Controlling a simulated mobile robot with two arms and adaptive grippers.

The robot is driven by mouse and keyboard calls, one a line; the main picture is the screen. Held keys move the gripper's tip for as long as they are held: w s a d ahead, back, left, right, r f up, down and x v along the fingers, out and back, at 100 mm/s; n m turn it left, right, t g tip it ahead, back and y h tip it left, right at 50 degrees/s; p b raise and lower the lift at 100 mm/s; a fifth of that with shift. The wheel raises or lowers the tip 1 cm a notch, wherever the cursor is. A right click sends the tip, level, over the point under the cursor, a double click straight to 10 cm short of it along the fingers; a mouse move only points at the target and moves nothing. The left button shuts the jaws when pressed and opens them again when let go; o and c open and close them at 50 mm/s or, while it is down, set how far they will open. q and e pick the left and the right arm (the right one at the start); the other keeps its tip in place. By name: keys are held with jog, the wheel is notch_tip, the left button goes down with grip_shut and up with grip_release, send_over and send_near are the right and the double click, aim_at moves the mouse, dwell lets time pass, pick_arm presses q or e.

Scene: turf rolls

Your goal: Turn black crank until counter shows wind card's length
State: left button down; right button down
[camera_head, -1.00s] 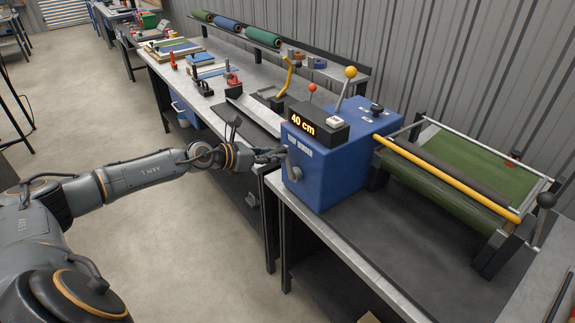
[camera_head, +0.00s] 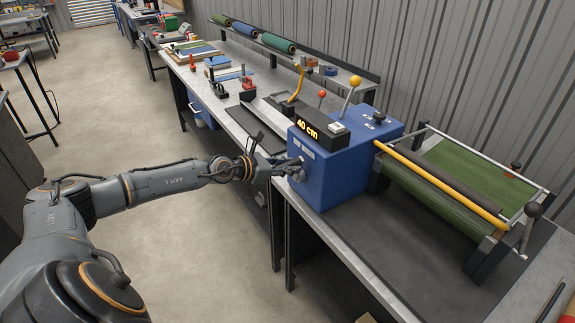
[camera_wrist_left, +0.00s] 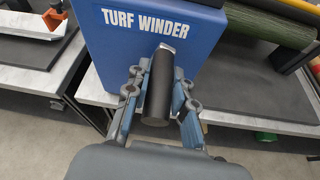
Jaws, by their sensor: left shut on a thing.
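The blue turf winder (camera_head: 340,175) stands on the bench, and its counter (camera_head: 308,128) reads 40 cm. The black crank grip (camera_wrist_left: 158,88) sticks out from the winder's front towards me in the left wrist view. My left gripper (camera_head: 289,168) is at the winder's front face. In the left wrist view its fingers (camera_wrist_left: 157,100) lie on both sides of the black grip, shut on it. The gripper hides most of the crank in the head view. I cannot make out a wind card. My right gripper is not in view.
Right of the winder, green turf (camera_head: 488,172) lies over a roller frame with a yellow bar (camera_head: 440,180). A lever with a yellow knob (camera_head: 354,82) rises behind the counter. Turf rolls (camera_head: 250,34) lie on the rear shelf. Bare floor (camera_head: 215,262) lies left of the bench.

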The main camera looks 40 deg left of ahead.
pick_arm(q)
jog(key=shift+s+d+f, duration=0.15)
jog(key=shift+d+f, duration=0.05)
jog(key=shift+f, duration=0.15)
jog(key=c, duration=1.5)
grip_release()
jog(key=o, duration=0.4)
jog(key=shift+c, duration=0.2)
jog(key=shift+a+r, duration=0.1)
jog(key=shift+r, duration=0.1)
jog(key=shift+v, duration=3.55)
jog(key=shift+a, duration=0.1)
